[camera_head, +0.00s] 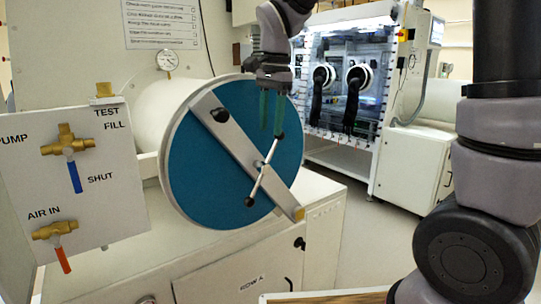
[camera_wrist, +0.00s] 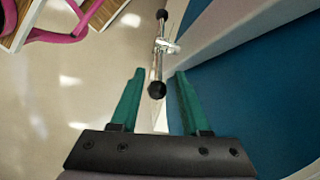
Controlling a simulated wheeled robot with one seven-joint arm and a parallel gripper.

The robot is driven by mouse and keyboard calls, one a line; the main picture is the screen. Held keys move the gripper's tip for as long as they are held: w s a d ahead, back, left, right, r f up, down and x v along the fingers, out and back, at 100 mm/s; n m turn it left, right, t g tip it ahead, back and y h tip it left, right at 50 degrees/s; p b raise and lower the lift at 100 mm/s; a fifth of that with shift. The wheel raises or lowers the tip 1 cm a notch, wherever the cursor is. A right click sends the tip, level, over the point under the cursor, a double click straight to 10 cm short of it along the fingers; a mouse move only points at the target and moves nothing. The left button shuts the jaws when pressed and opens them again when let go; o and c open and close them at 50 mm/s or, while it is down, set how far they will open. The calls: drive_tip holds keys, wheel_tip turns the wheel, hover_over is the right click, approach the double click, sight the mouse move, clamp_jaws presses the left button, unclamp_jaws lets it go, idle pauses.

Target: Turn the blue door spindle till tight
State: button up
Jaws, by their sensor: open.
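The blue round door (camera_head: 235,150) closes the end of a white cylinder, with a diagonal grey metal bar (camera_head: 235,140) across it. At the door's middle is the spindle, with a thin silver T-handle (camera_head: 263,172) that has black ball ends and lies at a slant. My gripper (camera_head: 271,128) points down in front of the door's upper right, its green fingers apart. In the wrist view my gripper (camera_wrist: 158,95) is open and empty. The handle's near black ball (camera_wrist: 156,90) shows between the fingertips, and the bar runs beyond it. I cannot tell whether a finger touches it.
On the left a panel holds a blue valve lever (camera_head: 74,177) and a red-orange valve lever (camera_head: 62,259). A gauge (camera_head: 167,60) sits above the cylinder. A lit glovebox (camera_head: 345,85) stands behind.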

sight(269, 154)
drive_tip(key=f, duration=1)
drive_tip(key=shift+w+a+f, duration=0.1)
drive_tip(key=shift+w+a, duration=0.2)
clamp_jaws()
idle(1.0)
